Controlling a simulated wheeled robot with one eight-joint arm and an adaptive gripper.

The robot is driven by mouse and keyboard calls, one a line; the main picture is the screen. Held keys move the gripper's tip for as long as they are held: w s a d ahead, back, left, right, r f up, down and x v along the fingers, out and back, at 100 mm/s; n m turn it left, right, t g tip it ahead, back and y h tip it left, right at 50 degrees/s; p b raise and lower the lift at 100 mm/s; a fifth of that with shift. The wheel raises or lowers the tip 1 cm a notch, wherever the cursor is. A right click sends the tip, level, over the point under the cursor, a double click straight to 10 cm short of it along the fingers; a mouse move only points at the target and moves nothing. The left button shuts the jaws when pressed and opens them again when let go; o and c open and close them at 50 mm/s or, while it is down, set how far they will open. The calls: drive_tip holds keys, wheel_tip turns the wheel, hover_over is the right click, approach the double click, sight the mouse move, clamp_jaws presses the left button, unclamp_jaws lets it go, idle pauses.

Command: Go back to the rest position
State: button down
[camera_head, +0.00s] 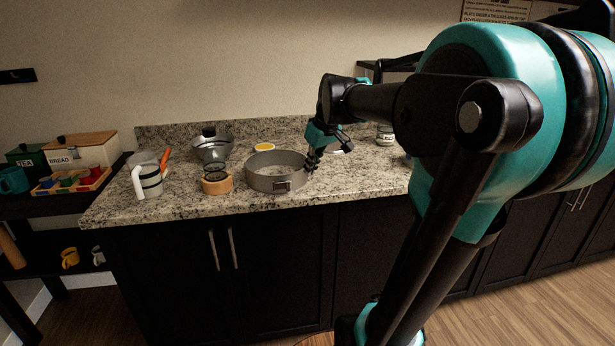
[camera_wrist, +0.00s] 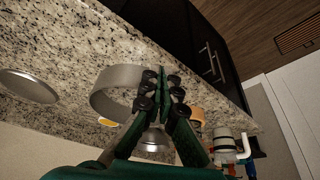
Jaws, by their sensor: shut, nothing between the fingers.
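My gripper (camera_head: 312,162) is over the granite counter (camera_head: 205,205) in the head view, at the right rim of a round grey pan (camera_head: 262,182). In the wrist view my gripper (camera_wrist: 164,80) has its fingers together with nothing between them. The grey pan (camera_wrist: 108,92) shows just left of the fingers there. I cannot tell whether the fingers touch its rim.
On the counter stand a wooden-ringed jar (camera_head: 217,186), a metal pot (camera_head: 211,150), a white-handled jug (camera_head: 149,182), a yellow-topped dish (camera_head: 264,148) and a white canister (camera_head: 384,136). A bread box (camera_head: 82,148) and tray sit on the left shelf. Counter front is clear.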

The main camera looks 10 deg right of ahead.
drive_tip(key=shift+r, duration=0.25)
drive_tip(key=shift+s+f, duration=0.1)
drive_tip(key=s+f+m+h, duration=0.1)
drive_tip(key=s+f+m, duration=0.1)
drive_tip(key=s+f, duration=0.7)
drive_tip(key=s+d+f+m+h, duration=0.1)
drive_tip(key=s+f+m, duration=0.2)
drive_tip(key=s+f, duration=0.7)
wheel_tip(320, 180, down, 5)
drive_tip(key=shift+d+f+m, duration=0.1)
drive_tip(key=shift+d+m, duration=0.2)
